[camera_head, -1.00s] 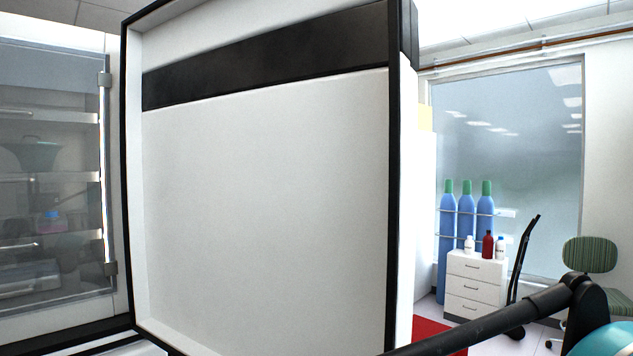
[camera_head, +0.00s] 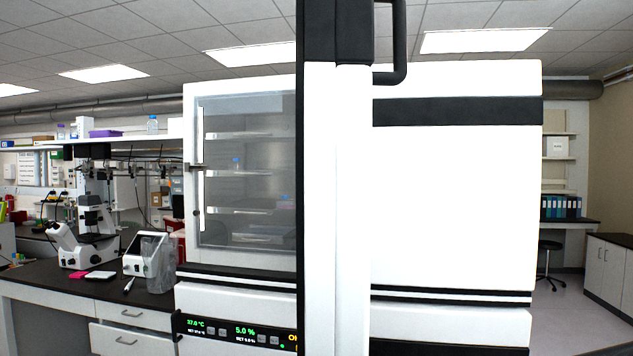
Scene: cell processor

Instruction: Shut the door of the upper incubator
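The upper incubator (camera_head: 457,200) is a large white cabinet with a black band near its top. Its outer door (camera_head: 337,220) stands open and is seen nearly edge-on, as a tall white and black strip close in front of me. A black bar handle (camera_head: 396,40) is at the top right of the door. Left of the door edge, the inner glass door (camera_head: 248,185) appears shut, with shelves behind it. The door edge hides part of the incubator front. My gripper is not in view.
A lit display panel (camera_head: 235,334) is below the glass door. A dark-topped bench (camera_head: 100,287) at left holds a microscope (camera_head: 85,230) and a small white device (camera_head: 146,254). Open floor (camera_head: 575,294) shows at the right, by low cabinets (camera_head: 610,272).

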